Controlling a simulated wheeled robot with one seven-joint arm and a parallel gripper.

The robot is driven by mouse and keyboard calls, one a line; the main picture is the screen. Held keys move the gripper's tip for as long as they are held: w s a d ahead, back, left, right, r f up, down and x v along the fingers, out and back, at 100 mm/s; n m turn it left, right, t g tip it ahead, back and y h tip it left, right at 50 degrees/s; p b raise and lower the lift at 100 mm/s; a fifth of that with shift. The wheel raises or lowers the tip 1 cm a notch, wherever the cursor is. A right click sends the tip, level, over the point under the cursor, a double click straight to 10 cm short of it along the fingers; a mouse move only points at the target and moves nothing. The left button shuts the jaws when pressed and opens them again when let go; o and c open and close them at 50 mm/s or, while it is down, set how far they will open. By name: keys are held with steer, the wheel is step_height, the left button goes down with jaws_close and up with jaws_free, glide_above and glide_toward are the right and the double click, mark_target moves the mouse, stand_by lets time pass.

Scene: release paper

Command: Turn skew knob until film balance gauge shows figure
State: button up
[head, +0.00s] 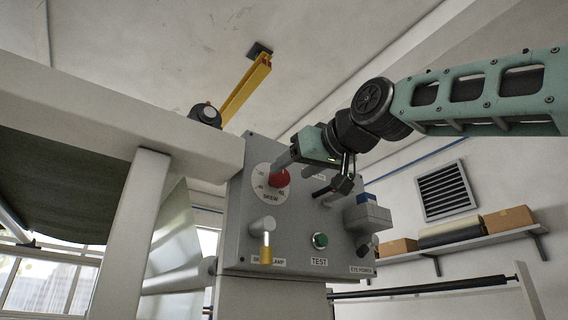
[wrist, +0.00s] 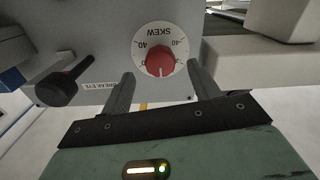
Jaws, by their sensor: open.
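The red skew knob (head: 279,178) sits on a white round dial marked SKEW, on the grey control panel (head: 242,228). In the wrist view the red knob (wrist: 160,62) appears upside down, with a white pointer line toward the picture bottom. My gripper (head: 284,160) is at the panel beside the knob in the head view. In the wrist view my gripper (wrist: 160,70) is open, one finger to each side of the knob with gaps showing. Contact cannot be told. I cannot make out a film balance gauge or its reading.
A grey box (head: 368,215) juts out at the panel's right. A beam and post (head: 130,235) stand left.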

mark_target(284, 176)
steer(key=shift+p+x, duration=1)
steer(key=shift+x, duration=1.25)
steer(key=c, duration=1)
steer(key=shift+o, duration=0.2)
steer(key=shift+n, duration=0.3)
steer(key=n, duration=0.2)
steer(key=shift+w+d+n+b, duration=0.1)
steer(key=shift+n+b, duration=0.2)
steer(key=shift+n, duration=0.1)
steer(key=n, duration=0.3)
steer(key=shift+n, duration=0.3)
steer(key=n+b, duration=0.1)
steer(key=n, duration=0.5)
steer(key=shift+n, duration=0.3)
